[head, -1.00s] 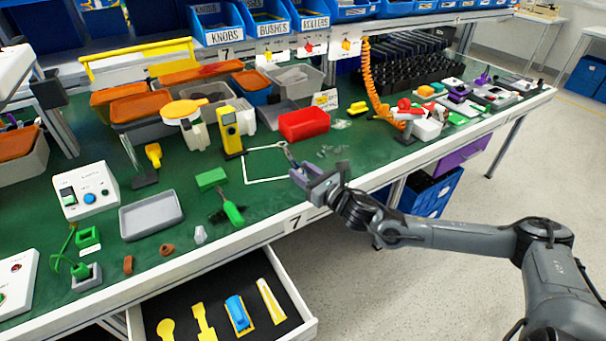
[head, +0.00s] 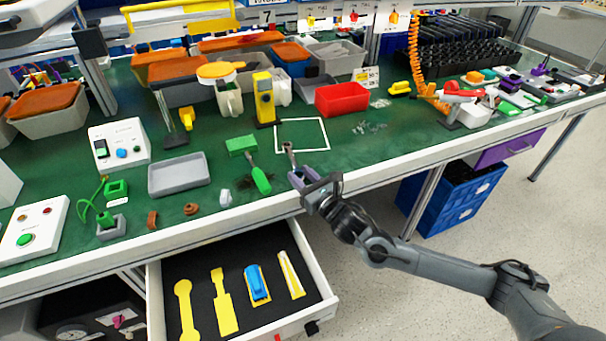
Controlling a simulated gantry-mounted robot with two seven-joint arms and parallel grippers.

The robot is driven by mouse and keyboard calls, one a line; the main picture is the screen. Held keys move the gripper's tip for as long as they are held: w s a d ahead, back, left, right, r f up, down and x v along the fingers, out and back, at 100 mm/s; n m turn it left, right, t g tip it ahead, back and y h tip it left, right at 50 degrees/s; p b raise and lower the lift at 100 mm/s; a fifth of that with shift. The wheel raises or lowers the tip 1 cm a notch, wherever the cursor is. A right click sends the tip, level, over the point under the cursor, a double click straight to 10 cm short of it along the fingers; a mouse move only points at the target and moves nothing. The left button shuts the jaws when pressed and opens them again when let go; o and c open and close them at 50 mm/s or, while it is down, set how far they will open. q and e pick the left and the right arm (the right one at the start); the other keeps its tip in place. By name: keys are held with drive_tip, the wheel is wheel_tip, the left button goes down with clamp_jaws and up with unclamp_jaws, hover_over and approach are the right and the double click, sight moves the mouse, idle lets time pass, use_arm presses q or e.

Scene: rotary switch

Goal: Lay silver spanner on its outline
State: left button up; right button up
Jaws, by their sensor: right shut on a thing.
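The silver spanner (head: 289,150) is in my right gripper (head: 300,180). Its open-jawed head points away from me, and the gripper hides its other end. My right gripper is shut on it above the front of the green bench, just in front of the white square (head: 303,120). An open drawer (head: 327,300) below the bench has a black liner with yellow tool outlines. A round-headed long outline (head: 185,308) at the left and a stepped outline (head: 222,304) beside it are bare. I cannot tell surely which one is the spanner's. My left gripper is not in view.
A blue tool (head: 257,283) and a pale tool (head: 290,274) lie on outlines at the drawer's right. A green-handled tool (head: 261,180), a green block (head: 241,145) and a grey tray (head: 179,175) are left of the gripper. The bench's white front edge (head: 390,167) stands above the drawer.

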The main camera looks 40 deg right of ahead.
drive_tip(key=shift+f, duration=0.15)
drive_tip(key=o, duration=1.1)
